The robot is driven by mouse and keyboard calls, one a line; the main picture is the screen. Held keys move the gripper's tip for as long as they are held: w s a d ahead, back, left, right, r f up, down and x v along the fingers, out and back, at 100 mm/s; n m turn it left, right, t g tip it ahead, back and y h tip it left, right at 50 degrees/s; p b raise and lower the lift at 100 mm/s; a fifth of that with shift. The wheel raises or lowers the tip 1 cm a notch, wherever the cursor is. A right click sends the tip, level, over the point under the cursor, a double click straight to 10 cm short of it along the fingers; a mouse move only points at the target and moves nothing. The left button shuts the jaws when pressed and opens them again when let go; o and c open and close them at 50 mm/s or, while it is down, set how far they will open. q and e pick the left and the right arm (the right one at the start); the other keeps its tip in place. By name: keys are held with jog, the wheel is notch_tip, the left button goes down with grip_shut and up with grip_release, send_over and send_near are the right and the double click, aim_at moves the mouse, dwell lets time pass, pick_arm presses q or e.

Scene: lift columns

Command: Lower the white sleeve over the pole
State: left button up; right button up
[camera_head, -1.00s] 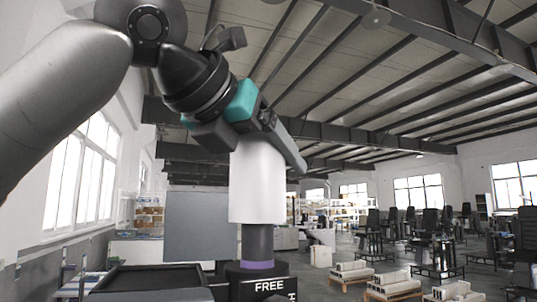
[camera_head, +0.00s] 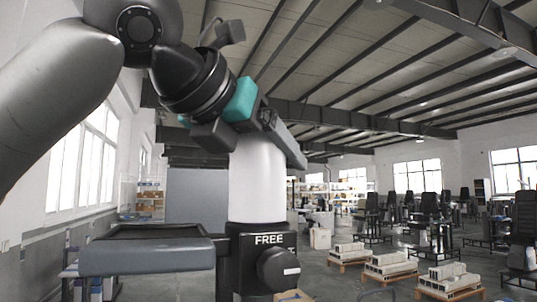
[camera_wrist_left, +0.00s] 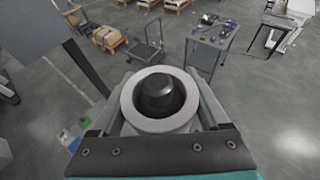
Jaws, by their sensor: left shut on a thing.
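The white sleeve (camera_head: 257,180) is upright around the pole, its lower edge at the top of the black base marked FREE (camera_head: 269,239). In the head view the sleeve hides the pole. In the left wrist view the sleeve (camera_wrist_left: 130,103) is a white ring, and the dark round top of the pole (camera_wrist_left: 159,92) shows inside it. My left gripper (camera_head: 288,148) is shut on the upper part of the sleeve. Whether the sleeve's lower edge touches the base is hard to tell. My right gripper is not in view.
A dark shallow tray with a grey front edge (camera_head: 147,259) is left of the base. A black round knob (camera_head: 280,268) sticks out of the base's front. A grey panel (camera_head: 197,194) stands behind. Pallets with pale blocks (camera_head: 391,262) lie farther off on the right.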

pick_arm(q)
jog(key=o, duration=1.4)
jog(key=shift+o, duration=0.2)
jog(key=b+v, duration=0.1)
jog(key=v, duration=1.4)
jog(key=shift+a, duration=0.2)
jog(key=shift+r, duration=0.1)
